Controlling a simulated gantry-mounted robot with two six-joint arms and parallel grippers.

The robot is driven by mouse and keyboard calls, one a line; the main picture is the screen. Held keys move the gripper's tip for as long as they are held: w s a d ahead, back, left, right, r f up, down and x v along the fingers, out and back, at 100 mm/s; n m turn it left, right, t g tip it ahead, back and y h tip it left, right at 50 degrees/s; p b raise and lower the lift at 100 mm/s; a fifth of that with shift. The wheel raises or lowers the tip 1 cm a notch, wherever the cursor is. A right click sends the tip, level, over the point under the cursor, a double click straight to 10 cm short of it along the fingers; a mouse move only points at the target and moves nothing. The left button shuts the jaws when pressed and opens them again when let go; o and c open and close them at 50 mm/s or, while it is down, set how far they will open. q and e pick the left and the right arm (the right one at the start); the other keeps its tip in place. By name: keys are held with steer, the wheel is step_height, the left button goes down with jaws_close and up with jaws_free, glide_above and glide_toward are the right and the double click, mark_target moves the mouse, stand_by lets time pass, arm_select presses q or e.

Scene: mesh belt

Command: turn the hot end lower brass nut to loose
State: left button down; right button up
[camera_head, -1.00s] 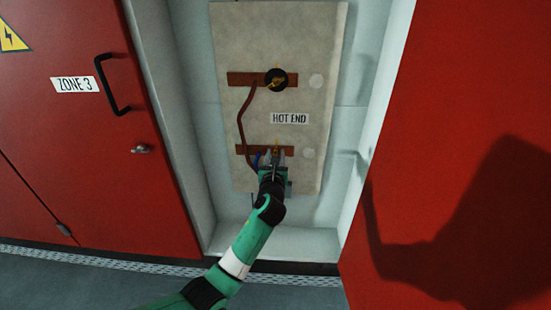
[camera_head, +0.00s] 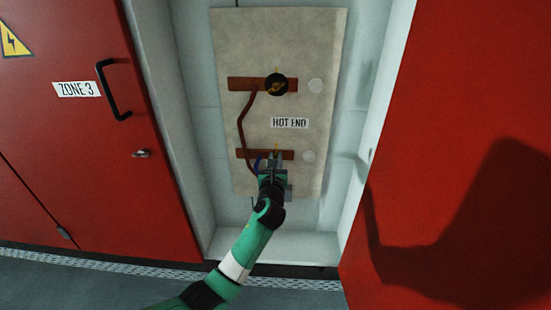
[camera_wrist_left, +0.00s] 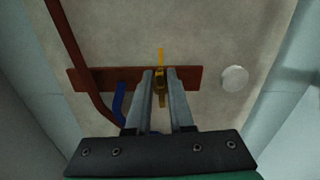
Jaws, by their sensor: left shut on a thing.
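The lower brass nut (camera_wrist_left: 160,80) sits on the lower copper bar (camera_wrist_left: 96,79) of the panel labelled HOT END. In the left wrist view my left gripper (camera_wrist_left: 160,74) has its two grey fingers on either side of the nut, shut on it. A yellow mark (camera_wrist_left: 161,55) stands straight up above the nut. In the head view my left gripper (camera_head: 276,157) covers most of the nut and the middle of the lower bar. My right gripper is not in view.
The upper copper bar (camera_head: 246,84) carries a black round piece with a brass nut (camera_head: 276,86). A brown cable (camera_head: 241,120) runs between the bars on the left. A blue cable (camera_wrist_left: 119,101) hangs beside it. Red cabinet doors (camera_head: 90,150) flank the recess.

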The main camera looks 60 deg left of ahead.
arm_select(q)
steer(key=n+b, duration=0.1)
steer(key=n, duration=0.6)
steer(key=f+n+b, duration=0.1)
steer(key=n+b, duration=0.1)
steer(key=n, duration=0.6)
steer(key=s+f+n+b, duration=0.1)
steer(key=n, duration=0.6)
steer(key=shift+a+f+n+b, duration=0.25)
steer(key=shift+n+b, duration=0.05)
steer(key=shift+n, duration=0.1)
steer(key=shift+r, duration=0.25)
